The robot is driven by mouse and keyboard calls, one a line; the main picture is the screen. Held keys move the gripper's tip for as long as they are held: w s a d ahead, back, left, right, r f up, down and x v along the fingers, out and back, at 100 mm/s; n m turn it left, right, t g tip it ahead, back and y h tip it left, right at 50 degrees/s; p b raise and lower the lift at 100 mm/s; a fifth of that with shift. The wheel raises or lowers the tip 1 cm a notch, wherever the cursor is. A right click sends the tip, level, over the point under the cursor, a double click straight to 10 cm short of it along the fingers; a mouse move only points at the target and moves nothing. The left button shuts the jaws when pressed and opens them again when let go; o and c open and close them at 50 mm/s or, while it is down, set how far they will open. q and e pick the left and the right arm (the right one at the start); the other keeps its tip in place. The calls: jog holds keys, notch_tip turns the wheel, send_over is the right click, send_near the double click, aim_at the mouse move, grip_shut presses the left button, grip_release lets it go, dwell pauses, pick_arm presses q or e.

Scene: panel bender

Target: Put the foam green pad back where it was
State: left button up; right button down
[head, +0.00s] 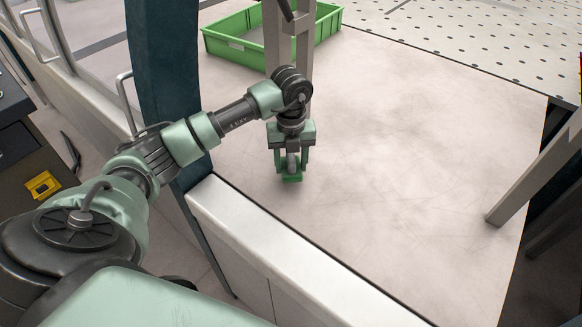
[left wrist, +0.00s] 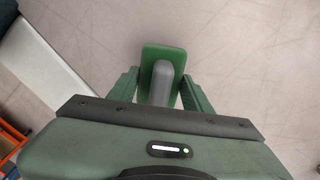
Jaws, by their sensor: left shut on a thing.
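The green foam pad (head: 291,178) is a small green block with a grey grip on top. My left gripper (head: 291,163) points down over the pale work surface (head: 400,150) and is shut on the pad. In the left wrist view the pad (left wrist: 150,62) and its grey grip (left wrist: 162,80) show between the two green fingers of my left gripper (left wrist: 161,88). I cannot tell whether the pad touches the surface or hangs just above it. My right gripper is in neither view.
A green open crate (head: 225,47) stands at the back left of the surface, behind a grey post (head: 305,55). A grey beam (head: 530,180) stands at the right. The surface's middle is clear.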

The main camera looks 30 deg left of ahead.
aim_at(291, 171)
pick_arm(q)
notch_tip(291, 171, down, 2)
jog(key=shift+f, duration=0.45)
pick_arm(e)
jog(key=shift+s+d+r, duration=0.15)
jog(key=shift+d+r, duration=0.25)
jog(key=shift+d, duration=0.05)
pick_arm(q)
jog(key=shift+f, duration=0.2)
jog(key=o, duration=1.3)
jog(key=shift+r, duration=0.1)
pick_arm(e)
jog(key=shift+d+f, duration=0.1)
pick_arm(q)
jog(key=shift+r, duration=0.1)
